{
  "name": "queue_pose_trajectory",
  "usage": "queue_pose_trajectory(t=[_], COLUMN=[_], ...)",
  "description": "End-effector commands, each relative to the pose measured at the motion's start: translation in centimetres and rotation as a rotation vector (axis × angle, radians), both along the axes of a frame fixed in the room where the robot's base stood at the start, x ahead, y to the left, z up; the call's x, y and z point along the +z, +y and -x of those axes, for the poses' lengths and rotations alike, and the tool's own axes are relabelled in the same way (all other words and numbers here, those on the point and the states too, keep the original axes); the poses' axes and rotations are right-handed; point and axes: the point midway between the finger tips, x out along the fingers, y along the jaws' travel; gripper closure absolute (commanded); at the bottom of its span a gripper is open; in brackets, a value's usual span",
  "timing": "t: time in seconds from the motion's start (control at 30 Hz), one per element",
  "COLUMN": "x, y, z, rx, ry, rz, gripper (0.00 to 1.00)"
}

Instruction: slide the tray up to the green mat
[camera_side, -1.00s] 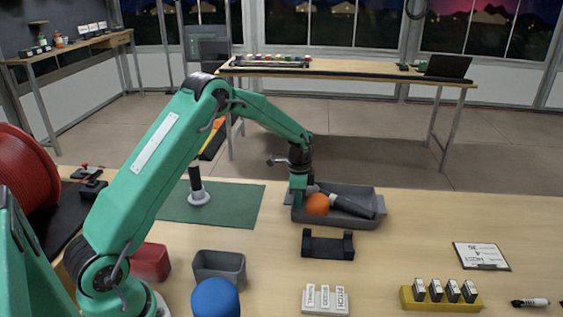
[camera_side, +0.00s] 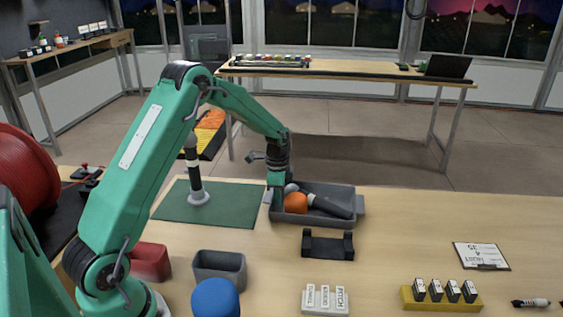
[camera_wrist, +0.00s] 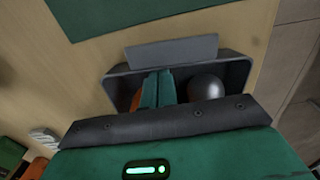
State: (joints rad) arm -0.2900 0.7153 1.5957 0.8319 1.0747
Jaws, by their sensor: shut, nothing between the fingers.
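The dark grey tray (camera_side: 318,221) sits on the table just right of the green mat (camera_side: 228,213). An orange ball (camera_side: 296,203) and a dark microphone with a silver head (camera_side: 333,207) lie in it. In the wrist view, the tray's end flange (camera_wrist: 170,51) faces the mat (camera_wrist: 120,14), with a narrow strip of bare table between them. My gripper (camera_side: 277,203) is shut and empty, with its fingers (camera_wrist: 158,86) down inside the tray at the end nearest the mat. They appear against that end wall; contact is unclear. The wrist housing hides part of the tray.
A black cradle (camera_side: 328,244) lies in front of the tray. A grey bin (camera_side: 219,268), red box (camera_side: 150,261) and blue round object (camera_side: 215,298) stand nearer.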

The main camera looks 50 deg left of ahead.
Motion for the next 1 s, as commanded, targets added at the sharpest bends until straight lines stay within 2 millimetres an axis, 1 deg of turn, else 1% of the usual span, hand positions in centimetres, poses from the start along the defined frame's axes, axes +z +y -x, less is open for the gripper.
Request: queue_pose_trajectory(t=[0.17,0.5,0.6,0.7,0.8,1.0], x=[1.9,6.8,8.0,8.8,9.2,9.4], y=[0.0,0.0,0.1,0.1,0.0,0.0], z=[-0.1,-0.1,-0.1,0.0,0.0,0.0], rx=[0.000,0.000,0.000,0.000,0.000,0.001], ry=[-0.004,-0.004,-0.004,-0.004,-0.002,-0.001], rz=[-0.001,-0.001,-0.001,-0.001,-0.001,0.000], gripper=[1.00,1.00,1.00,1.00,1.00,1.00])
